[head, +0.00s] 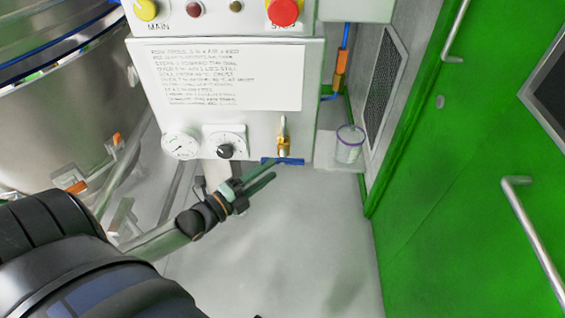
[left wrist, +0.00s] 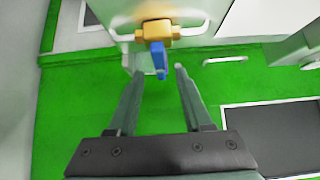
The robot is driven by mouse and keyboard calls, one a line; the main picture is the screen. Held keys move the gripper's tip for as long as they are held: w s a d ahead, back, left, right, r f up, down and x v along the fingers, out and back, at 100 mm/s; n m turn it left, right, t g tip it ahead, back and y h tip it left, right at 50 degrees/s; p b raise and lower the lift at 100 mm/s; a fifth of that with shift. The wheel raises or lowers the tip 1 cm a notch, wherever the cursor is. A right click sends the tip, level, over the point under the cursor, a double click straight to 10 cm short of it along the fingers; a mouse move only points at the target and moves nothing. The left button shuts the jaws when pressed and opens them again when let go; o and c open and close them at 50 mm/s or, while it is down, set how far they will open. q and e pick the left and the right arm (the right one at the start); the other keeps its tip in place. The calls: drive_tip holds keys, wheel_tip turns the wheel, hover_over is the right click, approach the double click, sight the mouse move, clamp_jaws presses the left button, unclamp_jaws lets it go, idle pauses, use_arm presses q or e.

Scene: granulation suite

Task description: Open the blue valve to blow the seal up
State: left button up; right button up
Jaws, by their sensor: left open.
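The brass valve (head: 283,140) sits at the lower right of the white control panel, with its blue handle (head: 291,161) lying sideways at the panel's bottom edge. My left gripper (head: 270,172) is open just below and in front of the handle. In the left wrist view the brass valve body (left wrist: 158,30) is at the top, and the blue handle (left wrist: 160,60) shows end-on between the two open fingertips (left wrist: 159,72). I see no clear contact between fingers and handle. My right gripper is in neither view.
Left of the valve are a black knob (head: 225,151) and a round gauge (head: 180,145). A red stop button (head: 284,11) is above. A steel vessel (head: 60,110) fills the left; a green door (head: 470,190) is at right.

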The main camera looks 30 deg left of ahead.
sight(280, 163)
use_arm(q)
drive_tip(key=x, duration=0.5)
drive_tip(key=shift+w+d+b, duration=0.1)
drive_tip(key=shift+w+b, duration=0.2)
drive_tip(key=shift+b, duration=0.1)
clamp_jaws()
